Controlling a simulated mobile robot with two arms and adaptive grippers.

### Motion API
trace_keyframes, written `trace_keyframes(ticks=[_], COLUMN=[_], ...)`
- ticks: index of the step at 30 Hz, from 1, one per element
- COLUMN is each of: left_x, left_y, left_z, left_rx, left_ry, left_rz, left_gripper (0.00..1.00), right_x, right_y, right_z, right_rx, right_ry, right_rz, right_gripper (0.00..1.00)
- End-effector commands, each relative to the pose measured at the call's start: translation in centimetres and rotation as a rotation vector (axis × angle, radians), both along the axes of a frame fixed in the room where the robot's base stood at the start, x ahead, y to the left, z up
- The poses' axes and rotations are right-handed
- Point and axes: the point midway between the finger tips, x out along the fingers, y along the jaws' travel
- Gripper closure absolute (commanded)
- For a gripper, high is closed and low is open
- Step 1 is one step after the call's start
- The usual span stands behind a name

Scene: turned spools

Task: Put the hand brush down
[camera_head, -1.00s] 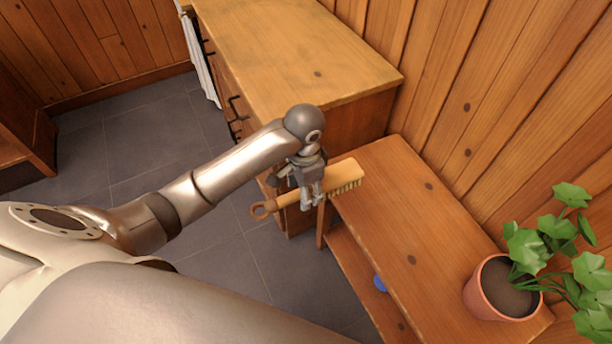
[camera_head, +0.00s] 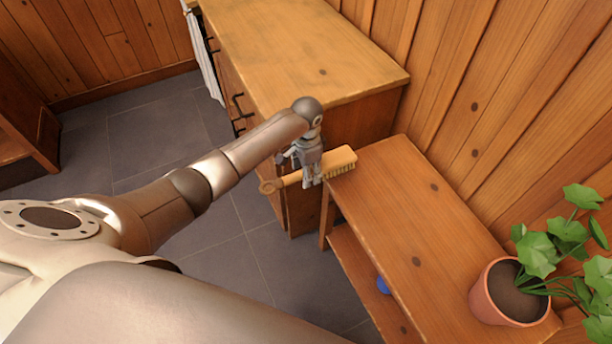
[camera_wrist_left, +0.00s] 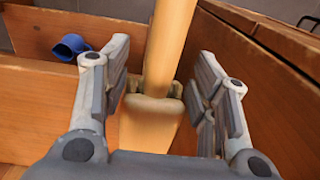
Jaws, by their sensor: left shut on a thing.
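The hand brush (camera_head: 340,161) has a light wooden body with pale bristles below and a handle ending in a ring at its left. My left gripper (camera_head: 312,181) is shut on the hand brush around its handle. The brush head is over or beside the left far corner of the low wooden bench; I cannot tell if it touches. In the left wrist view the handle (camera_wrist_left: 165,60) runs between the two fingers of the left gripper (camera_wrist_left: 163,95), and the bristles are hidden. My right gripper is not in view.
The low bench (camera_head: 415,235) has a clear top apart from a potted plant (camera_head: 505,293) at its near end. A blue cup (camera_wrist_left: 70,46) is on its lower shelf. A wooden cabinet (camera_head: 300,50) with a bare top stands behind. Grey floor tiles lie left.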

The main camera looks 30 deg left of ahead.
Motion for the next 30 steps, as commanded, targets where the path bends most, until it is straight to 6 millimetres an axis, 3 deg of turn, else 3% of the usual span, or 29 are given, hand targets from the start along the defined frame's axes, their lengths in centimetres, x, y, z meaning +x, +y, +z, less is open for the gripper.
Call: trace_keyframes(ticks=[1, 4, 17, 18, 21, 22, 30], left_x=[-0.2, -0.2, -0.2, -0.2, -0.3, -0.3, -0.3], left_y=[-0.1, -0.1, -0.1, -0.1, -0.1, -0.1, -0.1], left_z=[-1.2, -2.2, -2.9, -2.8, -2.8, -2.8, -2.8], left_rx=[-0.001, 0.000, 0.000, 0.000, 0.000, 0.001, 0.000], left_ry=[0.007, 0.005, 0.004, 0.004, 0.004, 0.004, 0.004], left_rz=[-0.001, 0.000, -0.001, -0.001, -0.001, -0.001, -0.001], left_gripper=[0.72, 0.72, 0.72, 0.41, 0.28, 0.24, 0.24], right_x=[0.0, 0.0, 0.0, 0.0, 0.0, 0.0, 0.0], right_y=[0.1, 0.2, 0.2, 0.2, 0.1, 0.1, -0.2], right_z=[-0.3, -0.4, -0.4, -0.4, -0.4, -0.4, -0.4], right_rx=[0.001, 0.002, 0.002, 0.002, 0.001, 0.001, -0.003], right_ry=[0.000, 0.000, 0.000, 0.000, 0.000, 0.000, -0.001], right_rz=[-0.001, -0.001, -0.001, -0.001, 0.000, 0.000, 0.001], right_gripper=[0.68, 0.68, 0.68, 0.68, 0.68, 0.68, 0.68])
